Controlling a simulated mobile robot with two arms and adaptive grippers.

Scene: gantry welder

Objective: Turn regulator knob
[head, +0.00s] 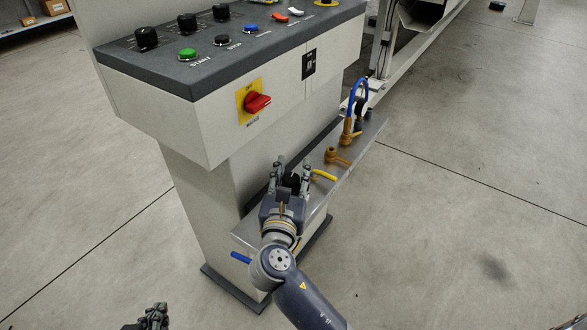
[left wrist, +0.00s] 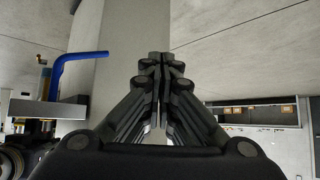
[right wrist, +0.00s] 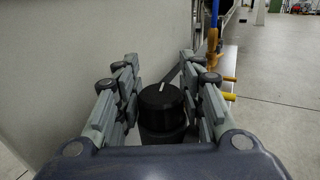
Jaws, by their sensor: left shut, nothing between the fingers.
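The regulator knob (right wrist: 160,98) is black and round with a white mark on its top. It stands upright between the fingers of my right gripper (right wrist: 158,85) in the right wrist view. The fingers are spread on either side of it, with a gap visible on both sides. In the head view, the right gripper (head: 291,170) is over the side shelf, and the knob (head: 291,182) shows dark between its fingers, partly hidden. My left gripper (left wrist: 160,58) is shut and empty. It shows at the bottom left of the head view (head: 155,312), away from the knob.
The shelf (head: 240,236) is fixed to the control cabinet (head: 205,185) and carries brass fittings (head: 337,156), a yellow lever (head: 323,175) and a blue hose (head: 359,88). A red switch (head: 257,103) is above. A blue handle (head: 241,258) sticks out at the near end. The floor to the right is clear.

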